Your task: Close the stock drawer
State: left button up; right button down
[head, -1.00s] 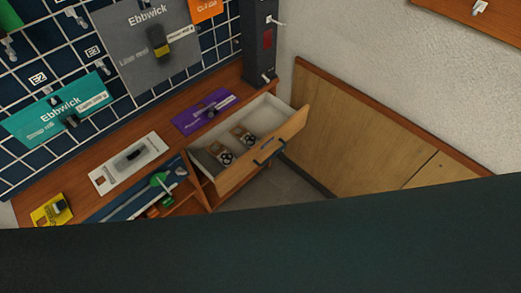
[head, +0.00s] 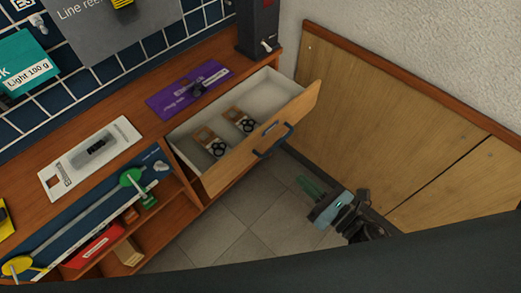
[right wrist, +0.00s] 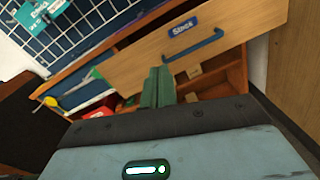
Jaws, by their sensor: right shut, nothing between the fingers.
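The stock drawer (head: 240,155) stands pulled out from the wooden bench, with several brown-and-white packs with dark parts inside. Its front carries a dark blue bar handle (head: 273,140). In the right wrist view the drawer front (right wrist: 150,62) shows a blue "Stock" label and the blue handle (right wrist: 194,48). My right gripper (head: 305,185) is in front of the drawer, to the lower right of the handle and apart from it. Its green fingers are together and empty; they also show in the right wrist view (right wrist: 158,86), below the drawer front. My left gripper is not in view.
A purple card (head: 190,88) and a white pack (head: 92,155) lie on the bench top. Open shelves (head: 150,240) with red and green items are below. A wooden panel (head: 400,130) lines the wall at the right. Tiled floor is clear before the drawer.

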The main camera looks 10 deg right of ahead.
jog(key=w+n+y, duration=0.1)
jog(key=n, duration=0.2)
jog(key=p, duration=0.1)
send_near(253, 141)
jog(key=shift+n+g, duration=0.3)
jog(key=shift+n, duration=0.1)
jog(key=x, duration=0.6)
jog(key=shift+w+a, duration=0.15)
jog(key=shift+w, duration=0.25)
